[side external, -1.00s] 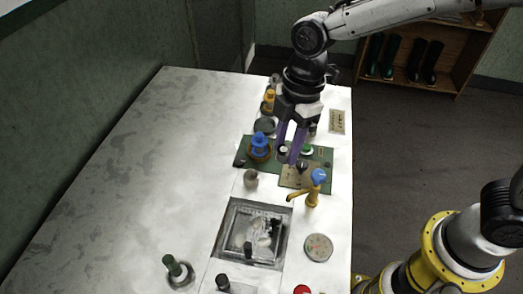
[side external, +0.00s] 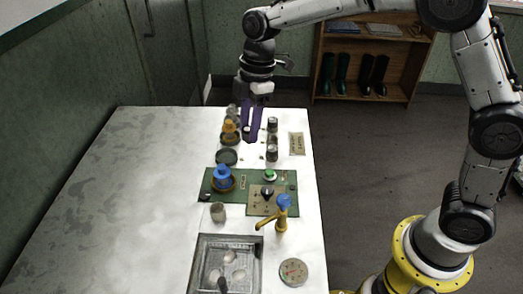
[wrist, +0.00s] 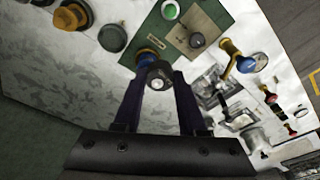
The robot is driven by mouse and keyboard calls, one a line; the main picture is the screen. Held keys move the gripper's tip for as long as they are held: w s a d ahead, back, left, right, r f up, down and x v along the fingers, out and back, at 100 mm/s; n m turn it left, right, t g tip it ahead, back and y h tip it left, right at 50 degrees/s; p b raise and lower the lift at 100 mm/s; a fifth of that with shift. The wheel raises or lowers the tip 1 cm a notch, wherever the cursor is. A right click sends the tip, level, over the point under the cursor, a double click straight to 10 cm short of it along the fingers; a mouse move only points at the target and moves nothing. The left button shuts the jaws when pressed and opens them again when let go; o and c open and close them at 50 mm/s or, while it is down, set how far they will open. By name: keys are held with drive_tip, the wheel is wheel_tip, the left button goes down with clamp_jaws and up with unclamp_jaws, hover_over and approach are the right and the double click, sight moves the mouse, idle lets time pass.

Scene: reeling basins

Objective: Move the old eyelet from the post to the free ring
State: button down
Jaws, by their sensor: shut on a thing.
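My gripper (side external: 250,134) is above the far part of the table, fingers down. It is shut on a small dark round piece with a pale centre (wrist: 157,77), which seems to be the old eyelet; the piece is tiny in the side view. A blue-topped post in a brass ring (side external: 222,180) stands on the green board; in the wrist view it (wrist: 147,54) lies just beyond the held piece. An orange-topped one (side external: 230,131) and a dark round disc (side external: 227,157) are left of my gripper. I cannot tell which is the free ring.
The green board (side external: 205,182) also carries a green button (side external: 270,175) and a dark knob (side external: 267,192). Dark jars (side external: 272,153) stand right of my gripper. A brass tap (side external: 281,222) rises beside the basin (side external: 199,270). A pale jar (side external: 218,212) stands nearby. The table's left side is clear.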

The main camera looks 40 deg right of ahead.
drive_tip(key=shift+w+d+f+m+t, duration=0.1)
drive_tip(key=shift+w+d+f+m, duration=0.5)
drive_tip(key=shift+w+d+f, duration=1.1)
drive_tip(key=shift+w+d+f+m+t, duration=0.1)
drive_tip(key=shift+w+d+f+m, duration=0.55)
drive_tip(key=shift+d+f, duration=1.95)
drive_tip(key=shift+w+d+f+m+t, duration=0.1)
drive_tip(key=shift+w+d+f+m, duration=0.75)
drive_tip(key=shift+d, duration=2.25)
drive_tip(key=shift+w+f+n, duration=0.15)
drive_tip(key=shift+f, duration=0.7)
drive_tip(key=shift+w+f+n, duration=0.15)
drive_tip(key=shift+f, duration=0.65)
unclamp_jaws()
wheel_tip(320, 180, up, 7)
drive_tip(key=shift+r, duration=0.15)
